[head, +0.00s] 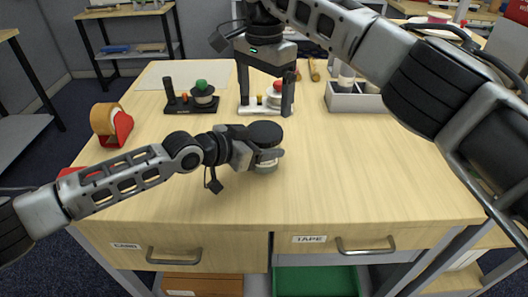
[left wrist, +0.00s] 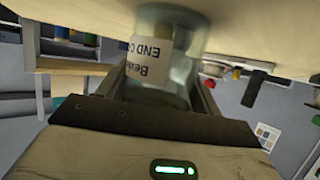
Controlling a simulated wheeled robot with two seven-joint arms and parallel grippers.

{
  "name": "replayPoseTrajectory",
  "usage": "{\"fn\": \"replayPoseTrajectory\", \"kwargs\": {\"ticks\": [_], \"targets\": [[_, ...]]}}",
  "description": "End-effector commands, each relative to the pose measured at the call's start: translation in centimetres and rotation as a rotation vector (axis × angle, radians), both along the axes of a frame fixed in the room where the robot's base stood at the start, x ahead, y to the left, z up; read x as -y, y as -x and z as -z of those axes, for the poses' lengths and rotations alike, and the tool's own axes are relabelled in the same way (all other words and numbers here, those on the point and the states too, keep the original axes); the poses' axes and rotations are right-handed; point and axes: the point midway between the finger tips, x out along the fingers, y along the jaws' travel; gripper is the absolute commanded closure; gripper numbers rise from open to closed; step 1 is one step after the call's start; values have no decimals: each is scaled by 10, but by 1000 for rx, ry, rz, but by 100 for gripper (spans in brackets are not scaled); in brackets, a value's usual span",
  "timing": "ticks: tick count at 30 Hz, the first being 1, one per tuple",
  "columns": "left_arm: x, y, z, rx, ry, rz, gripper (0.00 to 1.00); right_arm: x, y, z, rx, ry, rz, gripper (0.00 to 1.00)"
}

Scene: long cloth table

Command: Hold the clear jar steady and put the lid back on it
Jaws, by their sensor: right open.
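The clear jar (head: 266,163) stands upright on the table toward the middle front, with a pale label. The black lid (head: 264,132) lies flat over its mouth; I cannot tell how tightly it sits. My left gripper (head: 268,154) has its fingers on both sides of the jar and is shut on it. The left wrist view shows the jar (left wrist: 180,85) between the fingers, its label upside down; the lid is hidden there. My right gripper (head: 266,108) is open, fingers pointing down, behind and above the jar, and holds nothing.
Behind the jar are a black stand (head: 190,103) with a green-topped part and a pale fixture (head: 262,110) with a red knob, partly behind my right fingers. A tape dispenser (head: 120,127) is at left, a grey tray (head: 352,101) at back right. The right front table is clear.

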Motion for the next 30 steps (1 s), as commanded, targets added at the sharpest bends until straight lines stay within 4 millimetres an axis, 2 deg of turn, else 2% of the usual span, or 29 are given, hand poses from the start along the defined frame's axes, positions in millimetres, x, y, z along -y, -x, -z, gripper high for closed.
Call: {"fn": "replayPoseTrajectory", "kwargs": {"ticks": [5, 18, 30], "targets": [[0, 0, 0, 0, 0, 0, 99, -3, 1, -2, 6, 6, 41, 6], [0, 0, 0, 1, 1, 0, 99, 0, 0, -3, 5, 2, 363, 6], [0, 0, 0, 1, 1, 0, 99, 0, 0, -2, 0, -1, 395, 6]]}}
